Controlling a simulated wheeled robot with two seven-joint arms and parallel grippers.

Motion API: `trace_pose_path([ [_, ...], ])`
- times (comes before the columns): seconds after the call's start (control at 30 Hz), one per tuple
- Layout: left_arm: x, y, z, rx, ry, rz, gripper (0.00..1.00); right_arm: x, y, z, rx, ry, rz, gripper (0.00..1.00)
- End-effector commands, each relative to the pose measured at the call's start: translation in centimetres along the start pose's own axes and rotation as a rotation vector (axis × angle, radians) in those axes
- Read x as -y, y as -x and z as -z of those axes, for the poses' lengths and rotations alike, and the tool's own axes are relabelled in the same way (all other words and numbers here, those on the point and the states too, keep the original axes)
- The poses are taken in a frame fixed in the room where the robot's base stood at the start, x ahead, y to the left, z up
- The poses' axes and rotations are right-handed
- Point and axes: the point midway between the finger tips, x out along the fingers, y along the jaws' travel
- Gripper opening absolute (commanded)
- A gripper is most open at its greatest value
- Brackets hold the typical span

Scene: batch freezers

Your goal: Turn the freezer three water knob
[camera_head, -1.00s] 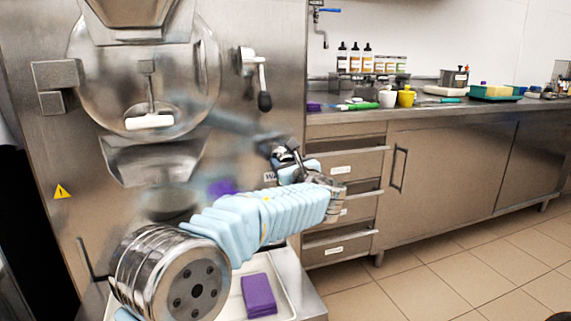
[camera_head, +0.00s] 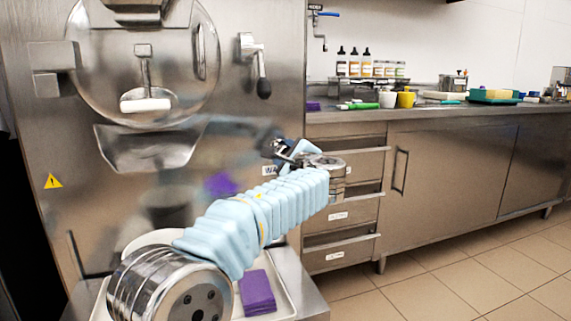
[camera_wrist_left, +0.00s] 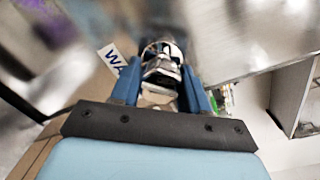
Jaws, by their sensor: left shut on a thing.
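The water knob (camera_wrist_left: 162,62) is a chrome piece on the front of the steel freezer (camera_head: 255,110). It sits between the two blue fingers of my left gripper (camera_wrist_left: 160,88) in the left wrist view. A white label (camera_wrist_left: 113,57) reading "WA" is beside it, partly cut off by the gripper. In the head view my left gripper (camera_head: 282,150) reaches the freezer's right front side, just above the same label (camera_head: 268,171). The gripper is shut on the knob, which it mostly hides there. My right gripper is not in view.
A lever with a black handle (camera_head: 263,88) hangs above the gripper. The round freezer door (camera_head: 184,60) and chute (camera_head: 150,150) are to the left. A white tray (camera_head: 290,295) with a purple cloth (camera_head: 257,292) lies below. Drawers (camera_head: 340,212) and a counter (camera_head: 450,110) stand at right.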

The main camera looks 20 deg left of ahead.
Motion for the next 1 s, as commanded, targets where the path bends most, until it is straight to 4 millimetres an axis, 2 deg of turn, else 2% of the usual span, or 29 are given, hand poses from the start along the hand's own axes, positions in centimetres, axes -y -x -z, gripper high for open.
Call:
trace_pose_path([
  [0.1,-0.2,0.0,0.3,-0.006,0.096,0.0,0.15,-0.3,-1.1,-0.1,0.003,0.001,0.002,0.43],
  [0.4,0.0,0.0,0.1,-0.013,0.273,-0.001,0.15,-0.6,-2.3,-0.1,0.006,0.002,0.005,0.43],
  [1.0,0.1,0.0,0.1,-0.017,0.353,-0.003,0.15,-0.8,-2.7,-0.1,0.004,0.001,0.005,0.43],
])
